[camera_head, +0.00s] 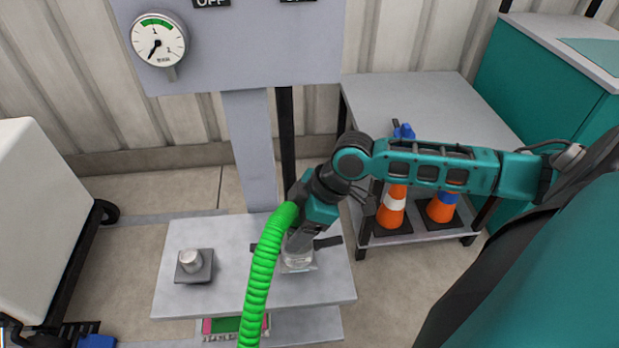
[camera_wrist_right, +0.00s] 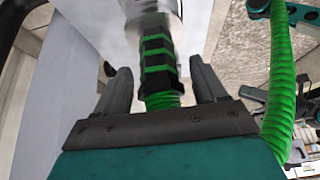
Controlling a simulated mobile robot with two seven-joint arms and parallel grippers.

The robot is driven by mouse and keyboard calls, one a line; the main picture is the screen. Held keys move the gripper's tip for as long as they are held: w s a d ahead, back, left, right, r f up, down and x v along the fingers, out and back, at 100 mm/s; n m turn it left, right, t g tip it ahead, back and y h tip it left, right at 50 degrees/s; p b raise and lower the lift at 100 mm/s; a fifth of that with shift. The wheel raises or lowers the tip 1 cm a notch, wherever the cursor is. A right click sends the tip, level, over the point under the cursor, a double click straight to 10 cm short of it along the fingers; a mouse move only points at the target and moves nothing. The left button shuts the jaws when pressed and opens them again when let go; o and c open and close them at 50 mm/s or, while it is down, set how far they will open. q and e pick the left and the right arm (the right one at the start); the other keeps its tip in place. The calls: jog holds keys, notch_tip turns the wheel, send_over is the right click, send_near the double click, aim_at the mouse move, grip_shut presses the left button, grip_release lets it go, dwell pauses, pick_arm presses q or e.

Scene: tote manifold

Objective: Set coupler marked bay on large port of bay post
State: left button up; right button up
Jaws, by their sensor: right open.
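The bay post (camera_head: 250,150) stands at the centre, with a pale shelf (camera_head: 225,297) at its foot. A silver coupler (camera_head: 298,257) with a green hose (camera_head: 262,265) stands upright at the shelf's right side, seemingly over a port that it hides. In the right wrist view the coupler (camera_wrist_right: 152,18) has a black grip with green stripes. My right gripper (camera_head: 300,238) is open; in its wrist view the fingers (camera_wrist_right: 160,88) stand on either side of the grip and hose, with gaps. No marking on the coupler is legible. My left gripper is out of view.
A short silver port (camera_head: 190,261) on a dark plate stands at the shelf's left. A gauge (camera_head: 158,40) sits on the panel above. Orange cones (camera_head: 392,207) stand under the grey table (camera_head: 420,100) at right. A white cart (camera_head: 40,210) is at far left.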

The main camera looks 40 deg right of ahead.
jog(key=p+v, duration=0.3)
jog(key=v, duration=0.8)
jog(key=shift+r, duration=0.3)
jog(key=shift+s, duration=0.1)
